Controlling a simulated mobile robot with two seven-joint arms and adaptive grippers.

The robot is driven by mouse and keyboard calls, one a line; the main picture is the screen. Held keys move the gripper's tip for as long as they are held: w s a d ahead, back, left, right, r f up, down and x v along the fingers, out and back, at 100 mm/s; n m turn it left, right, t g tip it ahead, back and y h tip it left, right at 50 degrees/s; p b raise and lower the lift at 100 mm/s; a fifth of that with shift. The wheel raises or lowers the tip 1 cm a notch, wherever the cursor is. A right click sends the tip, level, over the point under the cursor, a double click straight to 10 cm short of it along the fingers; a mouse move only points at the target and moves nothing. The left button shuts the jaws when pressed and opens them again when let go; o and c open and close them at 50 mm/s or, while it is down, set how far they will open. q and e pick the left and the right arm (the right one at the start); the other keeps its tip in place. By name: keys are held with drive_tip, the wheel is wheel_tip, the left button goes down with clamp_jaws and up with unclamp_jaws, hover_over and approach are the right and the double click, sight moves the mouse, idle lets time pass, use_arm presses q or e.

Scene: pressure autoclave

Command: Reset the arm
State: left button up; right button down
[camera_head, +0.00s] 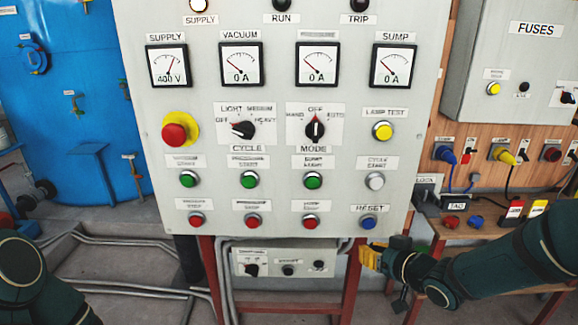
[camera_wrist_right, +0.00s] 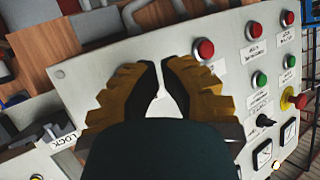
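My right arm (camera_head: 500,262) comes in from the right in the head view. Its yellow-fingered gripper (camera_head: 372,257) is at the lower right of the grey control panel (camera_head: 275,190), just below the blue RESET button (camera_head: 368,222). In the right wrist view the fingertips (camera_wrist_right: 158,64) come together at the front with only a thin gap, and nothing is held between them. The blue button does not show in that view. My left arm (camera_head: 40,280) shows only at the lower left, and its gripper is out of view.
The panel carries a red emergency knob (camera_head: 174,132), dials, and green and red buttons. A small switch box (camera_head: 285,262) hangs below. Right of it are a fuse cabinet (camera_head: 510,60) and a wooden board with plugs (camera_head: 500,153). A blue tank (camera_head: 70,100) stands left.

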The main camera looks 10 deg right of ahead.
drive_tip(key=s+a+f+m+g, duration=0.1)
drive_tip(key=a+f+g, duration=0.1)
drive_tip(key=a+f, duration=0.45)
drive_tip(key=s+a+f+m+g, duration=0.1)
drive_tip(key=s+a+f+g, duration=0.2)
drive_tip(key=f, duration=0.7)
drive_tip(key=s+a+f+g, duration=0.6)
drive_tip(key=s+a+f, duration=0.4)
drive_tip(key=s+f, duration=0.1)
drive_tip(key=shift+s+a+f+m, duration=0.2)
drive_tip(key=shift+s+a+m, duration=0.1)
drive_tip(key=shift+s+m, duration=0.15)
